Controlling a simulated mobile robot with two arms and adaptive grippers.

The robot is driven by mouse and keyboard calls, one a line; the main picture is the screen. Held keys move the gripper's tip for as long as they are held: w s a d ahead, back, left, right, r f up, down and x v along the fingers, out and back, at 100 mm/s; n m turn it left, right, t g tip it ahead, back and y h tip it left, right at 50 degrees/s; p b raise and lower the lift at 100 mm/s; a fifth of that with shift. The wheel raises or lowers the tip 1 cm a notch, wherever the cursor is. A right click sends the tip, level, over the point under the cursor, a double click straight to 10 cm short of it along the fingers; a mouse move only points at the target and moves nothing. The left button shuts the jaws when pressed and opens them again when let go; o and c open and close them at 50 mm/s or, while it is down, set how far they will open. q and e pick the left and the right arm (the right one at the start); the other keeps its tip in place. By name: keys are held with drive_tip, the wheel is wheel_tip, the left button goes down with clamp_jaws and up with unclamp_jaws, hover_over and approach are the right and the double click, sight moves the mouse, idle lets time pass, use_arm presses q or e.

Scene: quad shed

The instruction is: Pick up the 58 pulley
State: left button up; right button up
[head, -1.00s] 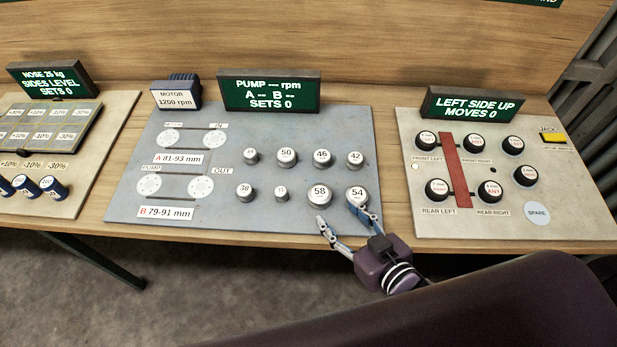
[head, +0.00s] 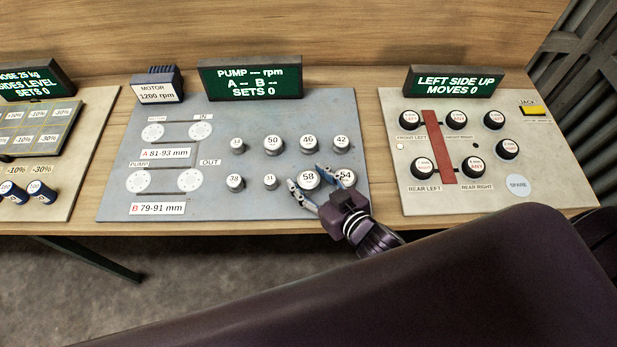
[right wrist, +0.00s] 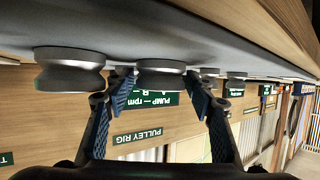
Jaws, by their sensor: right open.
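The 58 pulley (head: 308,178) is a grey round knob-like piece with a white numbered top, upright in the front row of the blue-grey pump board (head: 240,205). My right gripper (head: 305,182) is open, its two fingers reaching around this pulley from the front right. In the upside-down right wrist view, a grooved grey pulley (right wrist: 160,75) sits between the open fingertips (right wrist: 160,92), with a gap on the right finger's side. The 54 pulley (head: 345,177) stands just right and is partly hidden by my gripper. My left gripper is out of view.
Smaller pulleys, such as the 46 (head: 308,144) and 31 (head: 270,182), stand close behind and to the left. A pump sign (head: 251,78) stands at the board's back. A beige board with black knobs (head: 530,185) lies to the right.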

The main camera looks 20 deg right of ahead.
drive_tip(key=shift+w+a+f, duration=0.1)
drive_tip(key=shift+w, duration=0.05)
drive_tip(key=c, duration=1.1)
